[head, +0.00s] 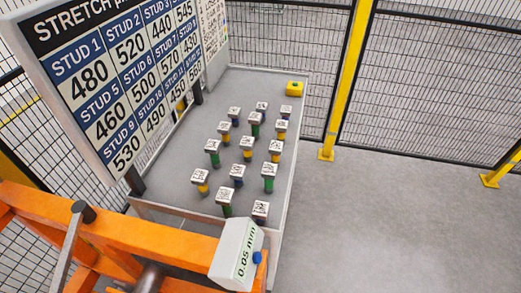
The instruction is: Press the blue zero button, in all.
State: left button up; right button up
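The blue zero button (257,257) is a small blue knob on the right side of a white gauge box (236,252). The box's display reads 0.05 mm. The box sits at the right end of an orange beam, in the lower middle of the head view. Nothing touches the button in this view. Neither of my grippers can be seen.
Behind the box, a grey table (240,83) carries several studs with coded white tops. A stretch board (125,75) stands at left. Mesh fencing (430,90) closes the back. The floor (400,220) at right is clear.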

aim_at(256, 257)
jog(key=l+u, duration=0.35)
jog(key=l, duration=0.25)
jog(key=l+u, duration=0.35)
jog(key=l, duration=0.25)
jog(key=l+u, duration=0.35)
jog(key=l, duration=0.25)
jog(key=k+l+u, duration=0.2)
jog(key=l+u, duration=0.15)
jog(key=l, duration=0.2)
